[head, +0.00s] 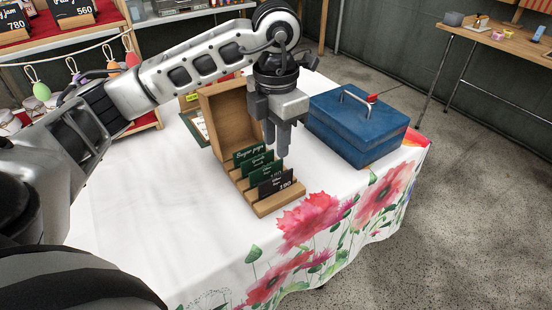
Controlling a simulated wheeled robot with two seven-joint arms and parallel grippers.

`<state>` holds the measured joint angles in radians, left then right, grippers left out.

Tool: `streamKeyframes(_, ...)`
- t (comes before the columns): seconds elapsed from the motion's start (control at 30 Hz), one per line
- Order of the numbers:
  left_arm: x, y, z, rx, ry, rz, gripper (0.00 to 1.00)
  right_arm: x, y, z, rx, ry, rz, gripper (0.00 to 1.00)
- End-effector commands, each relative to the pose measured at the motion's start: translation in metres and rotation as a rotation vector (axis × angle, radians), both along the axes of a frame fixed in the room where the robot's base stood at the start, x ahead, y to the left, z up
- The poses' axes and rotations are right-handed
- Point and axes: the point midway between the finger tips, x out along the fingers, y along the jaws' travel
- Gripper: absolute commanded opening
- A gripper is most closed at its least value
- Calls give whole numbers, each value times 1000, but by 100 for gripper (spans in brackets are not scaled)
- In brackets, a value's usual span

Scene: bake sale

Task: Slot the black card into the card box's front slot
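The black card (276,182) with white writing stands upright at the front of the wooden card box (282,203), its lower edge down at the front row. Two green cards, one reading "Sugar pops" (250,152), stand in the rows behind it. My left gripper (277,150) points straight down just above and behind the black card. Its two fingers are a little apart, with nothing seen between them. The fingertips look clear of the card, though the exact distance is hard to tell. My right gripper is not in view.
A blue cash box (352,126) with a metal handle stands right of the card box, close to my gripper. The box's raised wooden lid (223,112) is behind the cards. The white cloth (160,205) at the left is clear. A shelf stands at the back left.

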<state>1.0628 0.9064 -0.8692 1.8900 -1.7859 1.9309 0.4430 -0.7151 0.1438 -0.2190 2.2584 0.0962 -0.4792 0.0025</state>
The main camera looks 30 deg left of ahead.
Motion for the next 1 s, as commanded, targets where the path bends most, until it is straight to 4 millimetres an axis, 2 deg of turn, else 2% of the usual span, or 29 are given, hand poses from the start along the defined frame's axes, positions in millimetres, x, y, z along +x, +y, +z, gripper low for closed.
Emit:
streamKeyframes(0.03, 1, -1, 14, -1, -5, -1, 29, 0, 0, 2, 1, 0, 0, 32)
streamKeyframes(0.1, 1, -1, 29, -1, -5, -1, 29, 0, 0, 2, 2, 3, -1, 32)
streamKeyframes(0.23, 0, 0, 52, 1, -4, -1, 29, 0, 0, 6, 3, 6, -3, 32)
streamKeyframes(0.33, 0, 0, 62, 0, -2, 0, 29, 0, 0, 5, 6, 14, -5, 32)
streamKeyframes(1.0, 0, 0, 66, -1, 1, 0, 29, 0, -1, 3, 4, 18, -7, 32)
